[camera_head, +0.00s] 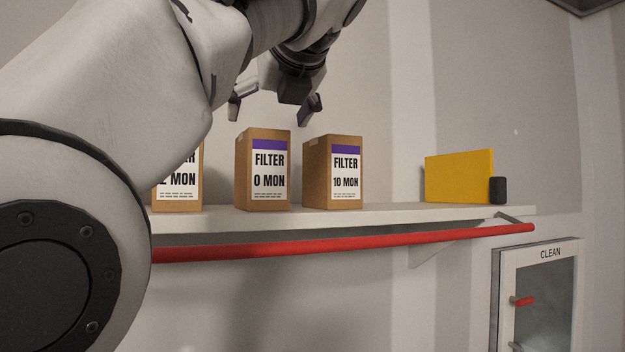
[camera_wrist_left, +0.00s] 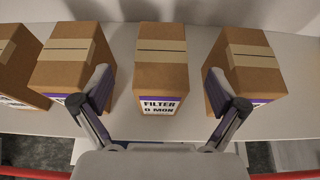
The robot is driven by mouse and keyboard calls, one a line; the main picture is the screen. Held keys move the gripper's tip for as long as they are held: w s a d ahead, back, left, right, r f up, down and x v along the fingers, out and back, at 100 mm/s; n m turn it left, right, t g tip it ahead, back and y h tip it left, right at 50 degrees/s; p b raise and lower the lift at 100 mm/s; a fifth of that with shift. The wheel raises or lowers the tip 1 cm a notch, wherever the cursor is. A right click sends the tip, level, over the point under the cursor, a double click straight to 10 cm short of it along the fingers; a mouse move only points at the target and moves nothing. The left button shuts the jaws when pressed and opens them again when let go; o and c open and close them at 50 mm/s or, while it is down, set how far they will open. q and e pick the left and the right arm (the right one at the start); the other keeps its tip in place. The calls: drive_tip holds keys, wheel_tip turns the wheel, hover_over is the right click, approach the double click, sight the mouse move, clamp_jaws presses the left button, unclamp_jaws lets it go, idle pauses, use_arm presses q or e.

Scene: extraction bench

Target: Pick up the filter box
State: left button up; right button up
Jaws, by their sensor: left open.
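Cardboard filter boxes with white labels and purple bands stand on a shelf. The one marked "FILTER 0 MON" (camera_head: 262,170) is in the middle of the head view. My left gripper (camera_head: 272,107) is open and empty above it, fingers pointing down. In the left wrist view that box (camera_wrist_left: 160,70) lies between the spread fingers (camera_wrist_left: 158,90). The "FILTER 10 MON" box (camera_head: 333,172) stands to its right. Another filter box (camera_head: 178,190) at left is partly hidden behind my arm. My right gripper is not in view.
The white shelf (camera_head: 400,212) has a red rail (camera_head: 340,244) along its front. A yellow panel (camera_head: 460,175) and a small black object (camera_head: 497,189) stand at its right end. Neighbouring boxes (camera_wrist_left: 252,65) (camera_wrist_left: 72,62) leave narrow gaps. A "CLEAN" cabinet (camera_head: 545,290) is at lower right.

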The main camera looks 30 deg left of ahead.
use_arm(q)
drive_tip(key=shift+w+a, duration=0.35)
drive_tip(key=shift+a, duration=0.05)
drive_tip(key=shift+a+f+p, duration=0.1)
drive_tip(key=shift+f+p, duration=0.1)
drive_tip(key=shift+p, duration=0.1)
drive_tip(key=shift+w+a+f, duration=0.1)
drive_tip(key=shift+w, duration=0.05)
drive_tip(key=p+x, duration=0.1)
drive_tip(key=x, duration=0.4)
drive_tip(key=shift+w+p, duration=0.15)
drive_tip(key=shift+p, duration=0.25)
drive_tip(key=shift+w+a+f, duration=0.1)
drive_tip(key=shift+f, duration=0.05)
drive_tip(key=shift+v, duration=0.8)
drive_tip(key=c, duration=1.1)
drive_tip(key=shift+f, duration=0.1)
drive_tip(key=c, duration=0.6)
drive_tip(key=shift+w+a, duration=0.1)
drive_tip(key=shift+w, duration=0.05)
drive_tip(key=shift+c, duration=0.5)
wheel_tip(320, 180, up, 18)
drive_tip(key=p, duration=1.2)
